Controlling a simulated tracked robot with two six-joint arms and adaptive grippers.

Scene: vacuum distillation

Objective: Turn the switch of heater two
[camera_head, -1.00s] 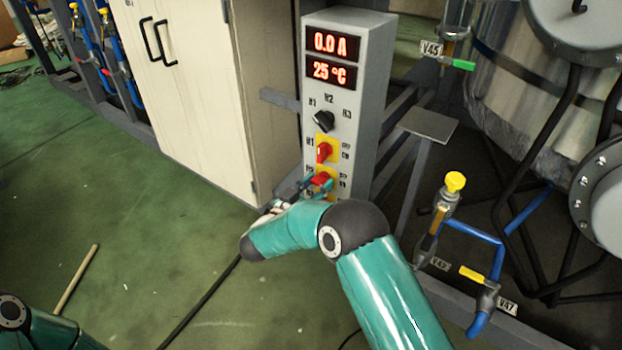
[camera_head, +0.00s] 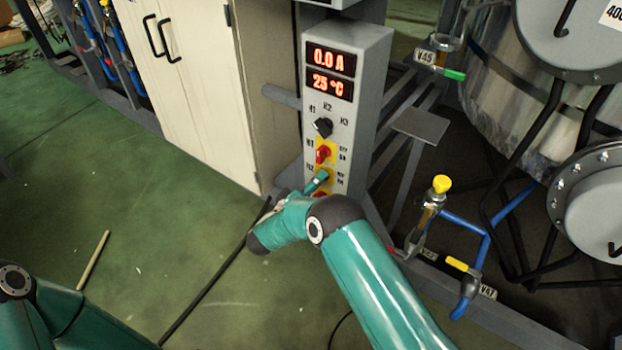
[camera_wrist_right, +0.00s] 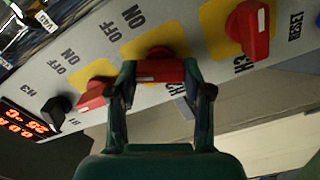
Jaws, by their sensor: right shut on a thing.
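The grey control box (camera_head: 368,60) stands upright in the head view, with a black selector (camera_head: 323,127) above red switches on yellow plates. The upper red switch (camera_head: 323,155) is uncovered. My right gripper (camera_head: 318,184) is at the plate below, marked H2, and hides most of its switch. In the right wrist view, my right gripper (camera_wrist_right: 160,78) is shut on the red heater two switch (camera_wrist_right: 160,66), one finger at each end. Red switches stand on either side, the H1 switch (camera_wrist_right: 93,92) and the H3 switch (camera_wrist_right: 247,28). My left gripper is out of view.
A white cabinet (camera_head: 195,90) stands left of the box. Right of it are a small grey plate (camera_head: 422,124), a valve with a yellow knob (camera_head: 441,184), blue pipes (camera_head: 470,232) and a large metal vessel (camera_head: 490,80). Green floor (camera_head: 150,215) is open at left.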

